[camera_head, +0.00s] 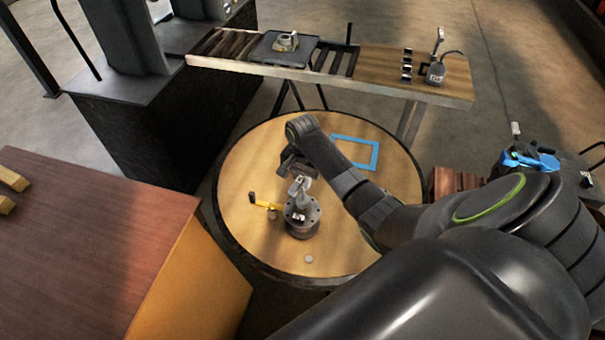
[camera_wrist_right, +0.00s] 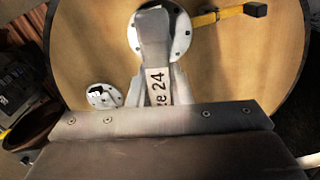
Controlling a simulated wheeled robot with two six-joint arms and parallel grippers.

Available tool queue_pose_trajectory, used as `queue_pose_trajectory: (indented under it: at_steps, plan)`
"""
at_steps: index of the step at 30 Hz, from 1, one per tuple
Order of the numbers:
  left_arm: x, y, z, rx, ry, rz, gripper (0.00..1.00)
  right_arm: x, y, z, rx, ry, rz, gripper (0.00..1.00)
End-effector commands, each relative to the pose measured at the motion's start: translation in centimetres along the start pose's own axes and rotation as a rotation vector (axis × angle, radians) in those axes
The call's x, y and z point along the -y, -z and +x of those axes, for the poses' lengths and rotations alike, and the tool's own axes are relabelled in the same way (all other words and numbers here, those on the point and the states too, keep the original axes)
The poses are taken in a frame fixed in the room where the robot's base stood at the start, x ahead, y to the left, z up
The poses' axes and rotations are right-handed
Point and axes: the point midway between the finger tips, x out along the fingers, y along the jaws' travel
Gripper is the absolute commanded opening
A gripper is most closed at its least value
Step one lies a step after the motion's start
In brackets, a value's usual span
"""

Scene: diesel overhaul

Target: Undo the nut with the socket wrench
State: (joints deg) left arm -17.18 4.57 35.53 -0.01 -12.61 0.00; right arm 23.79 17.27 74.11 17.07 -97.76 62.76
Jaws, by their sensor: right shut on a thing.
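My right gripper (camera_head: 294,170) is shut on the grey socket wrench (camera_head: 300,187), above the round wooden table. In the right wrist view the wrench (camera_wrist_right: 156,50) extends away from the gripper (camera_wrist_right: 160,112) and carries a label ending in "ze 24". Its far end lies over the round flanged metal part (camera_head: 301,217), which also shows in the wrist view (camera_wrist_right: 181,38). The wrench covers the middle of that part, so the nut cannot be made out. I cannot tell whether the socket sits on it. My left gripper is not in view.
A yellow-handled tool (camera_head: 266,204) lies left of the flanged part on the round table (camera_head: 243,240). A blue square outline (camera_head: 373,155) marks the tabletop at the back right. A roller bench (camera_head: 385,82) stands behind. A brown-topped table (camera_head: 90,235) is at the left.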

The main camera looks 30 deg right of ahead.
Motion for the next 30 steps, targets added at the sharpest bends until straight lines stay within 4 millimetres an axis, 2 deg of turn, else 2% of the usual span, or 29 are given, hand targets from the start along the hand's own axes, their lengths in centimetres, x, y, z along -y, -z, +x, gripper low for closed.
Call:
queue_pose_trajectory:
  at_steps: [30]
  plan:
    - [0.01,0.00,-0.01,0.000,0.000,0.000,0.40,0.03,0.09,-0.08,-0.001,-0.001,0.695,0.00]
